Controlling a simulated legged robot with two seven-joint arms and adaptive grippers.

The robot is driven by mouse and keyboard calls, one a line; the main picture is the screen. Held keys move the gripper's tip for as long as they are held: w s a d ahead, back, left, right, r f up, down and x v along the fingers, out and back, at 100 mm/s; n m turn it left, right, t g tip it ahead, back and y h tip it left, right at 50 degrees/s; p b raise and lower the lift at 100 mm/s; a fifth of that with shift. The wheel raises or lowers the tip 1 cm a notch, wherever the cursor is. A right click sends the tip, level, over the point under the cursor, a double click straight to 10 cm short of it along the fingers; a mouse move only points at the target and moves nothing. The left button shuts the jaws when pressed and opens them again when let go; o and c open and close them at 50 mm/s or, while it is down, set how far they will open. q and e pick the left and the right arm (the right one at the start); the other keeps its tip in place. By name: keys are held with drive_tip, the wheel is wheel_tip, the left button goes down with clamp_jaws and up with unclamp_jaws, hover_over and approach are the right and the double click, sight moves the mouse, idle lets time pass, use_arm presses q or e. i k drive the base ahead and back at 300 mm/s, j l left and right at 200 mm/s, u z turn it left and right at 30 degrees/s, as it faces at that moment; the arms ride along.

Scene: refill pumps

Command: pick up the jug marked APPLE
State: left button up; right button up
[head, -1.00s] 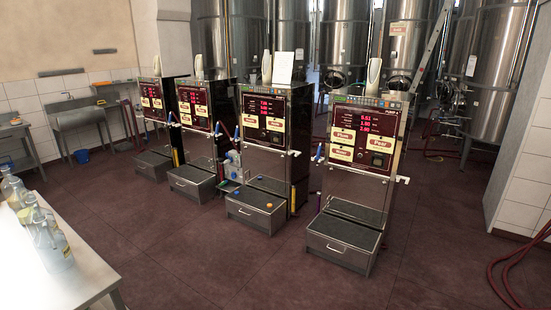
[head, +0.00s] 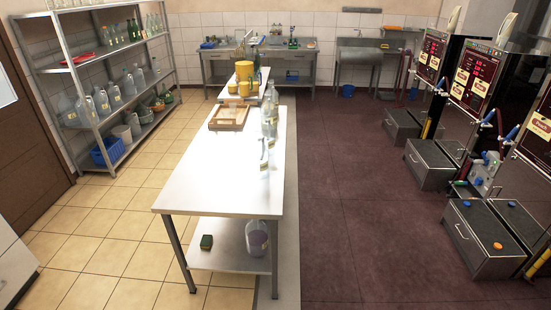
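Several clear jugs stand on the left metal shelf, one of them a jug with a pale label (head: 102,103). More clear glass jugs (head: 268,122) stand in a row along the right edge of the white table (head: 205,185). The writing on the labels is too small to read, so I cannot tell which jug is marked APPLE. Neither of my grippers is in view.
A metal shelf rack (head: 75,70) stands at the left wall. A wooden tray (head: 229,117) and yellow containers (head: 244,75) are on the table's far half. Dispensing machines (head: 470,80) line the right. The tiled floor left of the table and the dark floor right of it are clear.

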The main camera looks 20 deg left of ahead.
sight(267, 130)
drive_tip(key=i+l+u, duration=0.1)
drive_tip(key=l+u, duration=0.25)
drive_tip(key=i+l+u, duration=0.1)
drive_tip(key=l+u, duration=0.6)
drive_tip(key=i+l+u, duration=0.15)
drive_tip(key=i+l, duration=0.35)
drive_tip(key=i+l+u, duration=0.1)
drive_tip(key=i+l, duration=0.35)
drive_tip(key=i+l+u, duration=0.15)
drive_tip(key=i+l, duration=0.25)
drive_tip(key=l, duration=0.25)
